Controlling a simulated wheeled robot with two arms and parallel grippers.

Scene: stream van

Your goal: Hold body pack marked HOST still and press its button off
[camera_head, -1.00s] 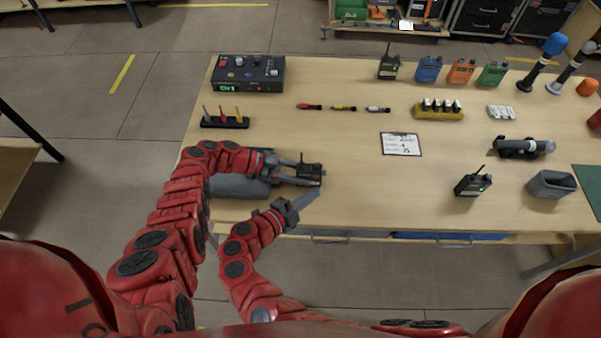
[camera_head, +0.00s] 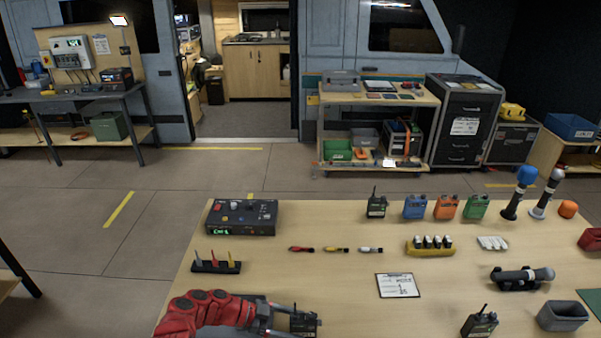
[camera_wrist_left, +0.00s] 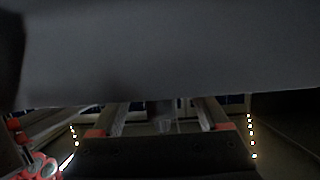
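A black body pack (camera_head: 304,323) with a short antenna lies near the table's front edge, at the bottom of the head view. My left gripper (camera_head: 287,321) is right at its left side, with the fingers pointing right towards it. Whether they close on it I cannot tell. A second black pack (camera_head: 480,324) stands upright at the front right, and a third (camera_head: 376,204) stands at the back. No HOST marking is readable. The left wrist view is dark, with a large grey surface across its top. My right gripper is out of view.
Blue (camera_head: 415,207), orange (camera_head: 446,207) and green (camera_head: 476,207) packs stand at the back. A mixer box (camera_head: 241,217), a screwdriver rack (camera_head: 216,266), a paper card (camera_head: 397,286) and a grey bin (camera_head: 563,316) are on the table (camera_head: 340,215).

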